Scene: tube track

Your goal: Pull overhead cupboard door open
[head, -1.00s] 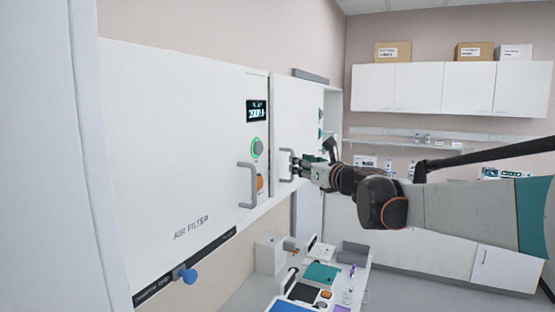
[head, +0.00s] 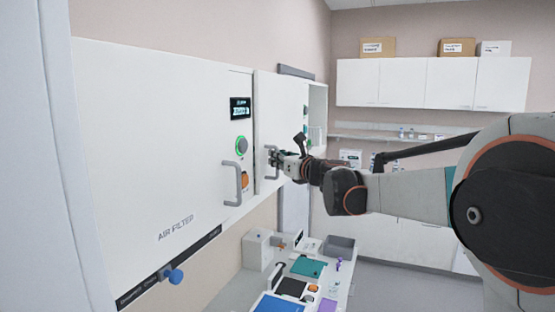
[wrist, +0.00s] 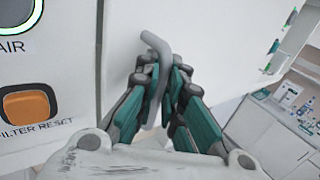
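The overhead cupboard door (head: 280,110) is a white panel just right of the air filter unit. Its grey bar handle (head: 269,174) is near its lower left side. My gripper (head: 276,160) is at this handle. In the wrist view, the handle (wrist: 156,42) runs between the two green-padded fingers of my gripper (wrist: 163,72), which are closed in around it. The fingers hide part of the bar. Shelf contents show beyond the door's right edge. I cannot tell exactly how far the door stands from its frame.
The air filter unit (head: 150,140) has its own grey handle (head: 232,182), an orange button (wrist: 27,106) and a blue knob (head: 174,275). A bench (head: 232,292) with trays and boxes stands below. White wall cupboards (head: 400,82) hang at the back. Floor shows at the right.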

